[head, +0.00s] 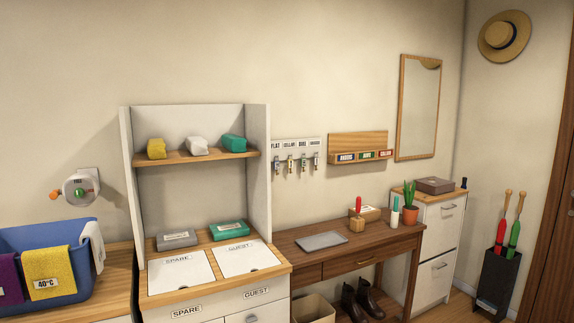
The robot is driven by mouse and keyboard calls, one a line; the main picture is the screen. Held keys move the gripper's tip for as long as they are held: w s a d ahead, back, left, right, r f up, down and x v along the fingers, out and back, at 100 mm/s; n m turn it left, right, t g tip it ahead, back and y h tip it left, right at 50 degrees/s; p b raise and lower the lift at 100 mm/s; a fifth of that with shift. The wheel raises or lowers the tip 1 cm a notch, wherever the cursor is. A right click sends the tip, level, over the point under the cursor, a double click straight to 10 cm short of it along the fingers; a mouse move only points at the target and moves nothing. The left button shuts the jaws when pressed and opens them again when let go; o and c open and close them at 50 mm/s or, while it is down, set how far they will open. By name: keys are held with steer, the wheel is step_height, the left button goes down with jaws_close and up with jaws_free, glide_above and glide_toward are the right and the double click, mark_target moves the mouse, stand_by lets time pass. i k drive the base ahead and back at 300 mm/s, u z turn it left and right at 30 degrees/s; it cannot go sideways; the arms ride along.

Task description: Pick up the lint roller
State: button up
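An upright white cylinder with a green top (395,212), which looks like the lint roller, stands near the right end of the brown wooden desk (310,262). It is just left of a potted cactus. A red upright handle (358,205) rises by a small wooden block (357,224) to its left; I cannot tell what tool it belongs to. My gripper is not in view.
A grey tray (323,241) lies on the desk's left half. The potted cactus (409,204) stands close to the white cylinder. A white cabinet (441,240) adjoins on the right. Boots (360,300) are below the desk.

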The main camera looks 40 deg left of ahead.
mark_target(395, 213)
steer(key=u, duration=0.4)
steer(key=i, duration=0.65)
steer(key=u, duration=1.05)
steer(key=i, duration=0.7)
steer(key=u, duration=0.4)
